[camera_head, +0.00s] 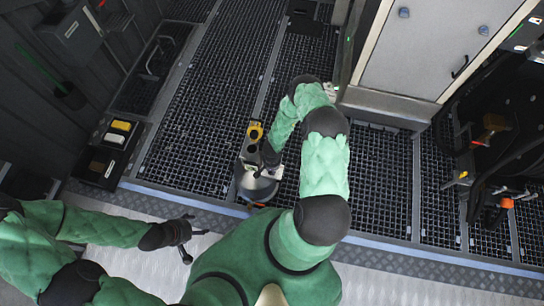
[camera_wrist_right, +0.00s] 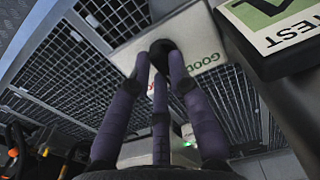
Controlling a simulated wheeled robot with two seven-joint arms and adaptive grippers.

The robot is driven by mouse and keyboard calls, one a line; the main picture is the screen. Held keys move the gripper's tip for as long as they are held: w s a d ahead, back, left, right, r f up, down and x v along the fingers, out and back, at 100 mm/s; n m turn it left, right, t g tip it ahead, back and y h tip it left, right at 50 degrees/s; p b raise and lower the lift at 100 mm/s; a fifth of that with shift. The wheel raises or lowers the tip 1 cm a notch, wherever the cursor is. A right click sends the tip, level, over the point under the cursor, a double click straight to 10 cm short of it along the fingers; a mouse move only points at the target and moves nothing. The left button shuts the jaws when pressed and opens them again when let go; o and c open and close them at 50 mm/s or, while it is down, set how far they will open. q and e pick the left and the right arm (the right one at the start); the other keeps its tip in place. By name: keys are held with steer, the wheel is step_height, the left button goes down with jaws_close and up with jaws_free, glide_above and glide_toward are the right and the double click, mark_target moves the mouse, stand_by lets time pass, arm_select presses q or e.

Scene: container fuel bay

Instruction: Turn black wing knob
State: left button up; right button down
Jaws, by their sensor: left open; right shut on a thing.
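The black wing knob (camera_wrist_right: 163,50) shows as a dark rounded shape in the right wrist view, in front of a pale panel (camera_wrist_right: 197,40) lettered "GOOD". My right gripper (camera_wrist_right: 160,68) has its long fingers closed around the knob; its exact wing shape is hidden. In the head view, my right gripper (camera_head: 268,161) reaches down to a grey unit with a yellow part (camera_head: 255,131), and the knob cannot be made out there. My left gripper (camera_head: 187,234) is open and empty, low on the left, well apart from the unit.
A label reading "TEST" (camera_wrist_right: 280,20) sits on a dark block close beside my fingers. Grated floor (camera_head: 205,110) surrounds the unit. A pale cabinet (camera_head: 420,50) stands at the back right, dark machinery (camera_head: 500,160) at far right. A tray with yellow blocks (camera_head: 118,132) lies left.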

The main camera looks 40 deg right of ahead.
steer(key=m, duration=0.3)
steer(key=shift+m, duration=0.4)
steer(key=m, duration=0.4)
steer(key=shift+a+m+b, duration=0.15)
steer(key=shift+m+b, duration=0.15)
steer(key=shift+m, duration=0.1)
stand_by(0.3)
steer(key=c, duration=1.1)
jaws_free()
steer(key=shift+c, duration=0.2)
